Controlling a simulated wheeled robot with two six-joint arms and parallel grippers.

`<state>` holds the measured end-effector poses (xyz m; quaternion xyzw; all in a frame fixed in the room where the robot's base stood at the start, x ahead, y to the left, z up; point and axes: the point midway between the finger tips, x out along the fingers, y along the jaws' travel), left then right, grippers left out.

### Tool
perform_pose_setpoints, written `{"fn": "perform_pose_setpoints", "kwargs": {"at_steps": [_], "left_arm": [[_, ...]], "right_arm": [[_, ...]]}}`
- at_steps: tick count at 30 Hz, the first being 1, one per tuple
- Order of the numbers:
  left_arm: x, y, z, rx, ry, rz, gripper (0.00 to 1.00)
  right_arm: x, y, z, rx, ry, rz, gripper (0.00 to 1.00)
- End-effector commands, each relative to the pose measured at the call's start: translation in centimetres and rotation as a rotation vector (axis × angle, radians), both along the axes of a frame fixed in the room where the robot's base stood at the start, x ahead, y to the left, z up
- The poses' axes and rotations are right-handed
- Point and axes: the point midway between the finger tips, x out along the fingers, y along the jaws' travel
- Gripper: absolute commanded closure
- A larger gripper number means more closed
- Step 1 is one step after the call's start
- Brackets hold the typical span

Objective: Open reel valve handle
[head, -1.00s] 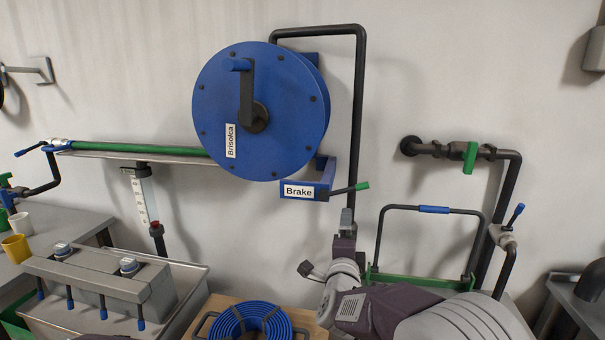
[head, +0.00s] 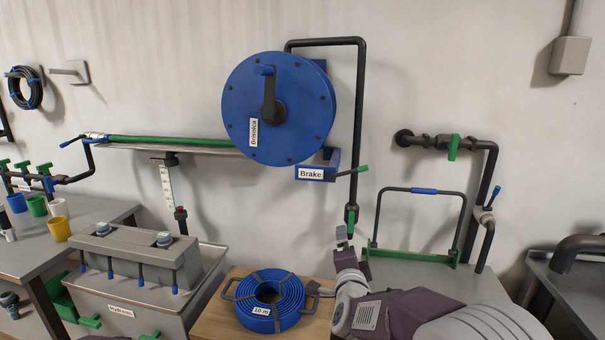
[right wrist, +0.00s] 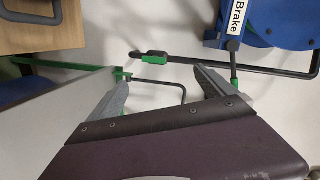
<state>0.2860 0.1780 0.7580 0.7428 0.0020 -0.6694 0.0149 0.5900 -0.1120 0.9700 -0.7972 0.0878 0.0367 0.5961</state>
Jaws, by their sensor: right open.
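In the head view a black pipe runs down from the blue hose reel (head: 292,115), with a green valve handle (head: 351,218) near its lower end. The handle appears to lie along the pipe. In the right wrist view, which is turned sideways, this green handle (right wrist: 155,58) shows beyond the gap between my fingertips. My right gripper (head: 352,246) is open and empty just below the handle, apart from it. Its two grey fingers also show in the right wrist view (right wrist: 160,85). My left gripper is not in view.
A brake lever with a green tip (head: 362,169) sticks out above the valve. Another green valve handle (head: 453,147) is on the wall pipe to the right. A green-based frame (head: 412,255) stands beside my gripper. A coiled blue hose (head: 270,300) lies at lower left.

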Motion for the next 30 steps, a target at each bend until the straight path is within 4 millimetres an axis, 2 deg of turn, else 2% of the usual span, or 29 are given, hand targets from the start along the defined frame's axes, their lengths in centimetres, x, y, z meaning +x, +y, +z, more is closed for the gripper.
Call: {"fn": "perform_pose_setpoints", "kwargs": {"at_steps": [5,11,14,18,21,26,27,30], "left_arm": [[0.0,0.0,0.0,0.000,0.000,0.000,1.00],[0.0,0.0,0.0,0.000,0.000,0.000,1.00],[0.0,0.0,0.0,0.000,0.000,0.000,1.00],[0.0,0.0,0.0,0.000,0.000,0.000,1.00],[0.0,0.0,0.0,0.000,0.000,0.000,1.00],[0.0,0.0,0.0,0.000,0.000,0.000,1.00],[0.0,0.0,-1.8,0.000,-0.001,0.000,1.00],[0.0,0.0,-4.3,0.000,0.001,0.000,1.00]], "right_arm": [[-2.3,-0.4,-4.3,-0.197,0.195,0.131,0.05],[-7.5,-1.5,-10.2,-0.459,0.457,0.343,0.05],[-11.1,-2.5,-13.1,-0.584,0.595,0.466,0.05],[-17.0,-4.3,-16.6,-0.745,0.782,0.657,0.05],[-21.3,-5.6,-18.5,-0.836,0.902,0.794,0.05],[-27.6,-7.6,-20.3,-0.938,1.060,0.994,0.05],[-28.1,-7.6,-22.3,-0.938,1.075,1.013,0.05],[-28.5,-7.3,-25.0,-0.918,1.093,1.022,0.05]]}}
